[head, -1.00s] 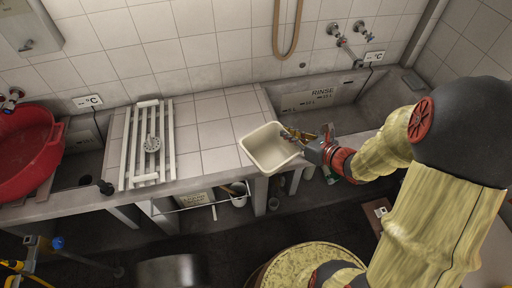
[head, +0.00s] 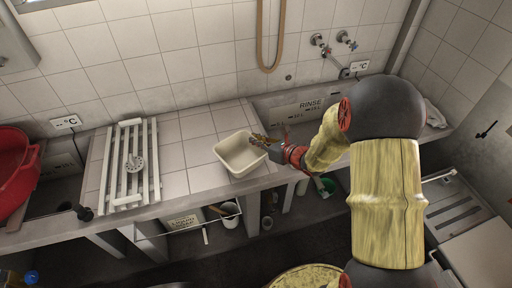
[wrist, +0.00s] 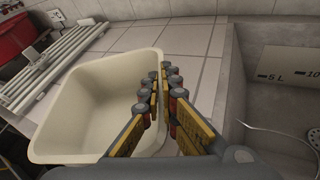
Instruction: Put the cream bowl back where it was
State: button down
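The cream bowl (head: 240,157) is a square, deep, empty tub near the front edge of the tiled counter, just left of the rinse basin. It looks roughly level; I cannot tell whether it rests on the tiles or hangs just above them. My gripper (head: 264,141) is at its right side. In the wrist view the bowl (wrist: 95,105) fills the left half. My gripper's fingers (wrist: 162,95) are close together across its right rim, one inside and one outside, so the gripper appears shut on that rim. The fingers hide part of the rim.
A red basin (head: 14,170) is at far left. The sunken rinse basin (head: 310,110) is right of the bowl. Bare tiles (head: 185,145) lie between rack and bowl.

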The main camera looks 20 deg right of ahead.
jog(key=shift+f+b, duration=0.35)
jog(key=shift+f, duration=0.85)
jog(key=shift+f, duration=0.15)
jog(key=c, duration=2)
grip_release()
jog(key=shift+c, duration=0.2)
